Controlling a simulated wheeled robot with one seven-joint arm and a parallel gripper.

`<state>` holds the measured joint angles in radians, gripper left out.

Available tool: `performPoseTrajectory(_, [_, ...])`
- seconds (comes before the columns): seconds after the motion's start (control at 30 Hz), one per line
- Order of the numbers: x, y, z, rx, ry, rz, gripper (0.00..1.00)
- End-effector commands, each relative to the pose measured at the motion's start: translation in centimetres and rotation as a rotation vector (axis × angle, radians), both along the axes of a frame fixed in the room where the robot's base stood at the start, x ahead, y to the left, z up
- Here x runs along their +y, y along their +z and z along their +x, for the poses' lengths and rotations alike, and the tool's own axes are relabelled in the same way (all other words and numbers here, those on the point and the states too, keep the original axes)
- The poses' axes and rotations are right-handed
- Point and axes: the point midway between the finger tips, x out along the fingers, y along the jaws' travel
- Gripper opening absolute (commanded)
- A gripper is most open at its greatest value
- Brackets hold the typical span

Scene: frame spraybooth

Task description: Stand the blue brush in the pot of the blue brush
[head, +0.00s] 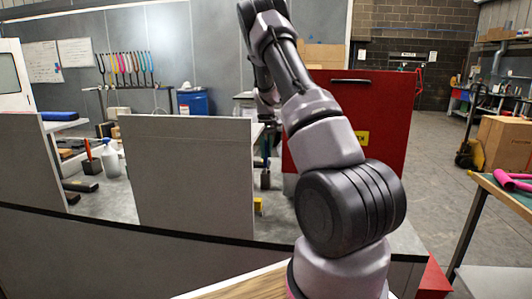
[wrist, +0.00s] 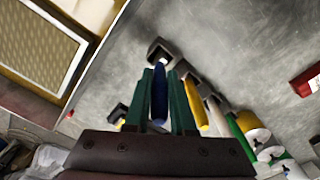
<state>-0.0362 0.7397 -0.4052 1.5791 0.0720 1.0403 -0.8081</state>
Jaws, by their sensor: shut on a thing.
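The blue brush (wrist: 159,96) is between the two green fingers of my gripper (wrist: 160,88) in the wrist view, and they are shut on it. A dark square pot (wrist: 160,47) shows just beyond the brush's far end. Whether the brush is inside this pot or above it, I cannot tell. No label shows which pot belongs to the blue brush. In the head view, my arm and a grey panel hide most of the work area, and I cannot make out the gripper clearly.
A yellow brush (wrist: 194,102) and other dark pots stand close beside the fingers at the right. Green-and-white containers (wrist: 252,130) are further right. A red object (wrist: 306,82) lies near the right edge. Grey panels (head: 190,175) rise along the bench front. A red cabinet (head: 385,110) stands behind my arm.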

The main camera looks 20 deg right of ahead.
Motion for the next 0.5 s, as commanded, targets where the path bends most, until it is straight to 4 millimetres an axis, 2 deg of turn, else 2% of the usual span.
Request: performPoseTrajectory(0.5, [-0.01,-0.96,-0.02,0.001,0.0,0.001,0.0])
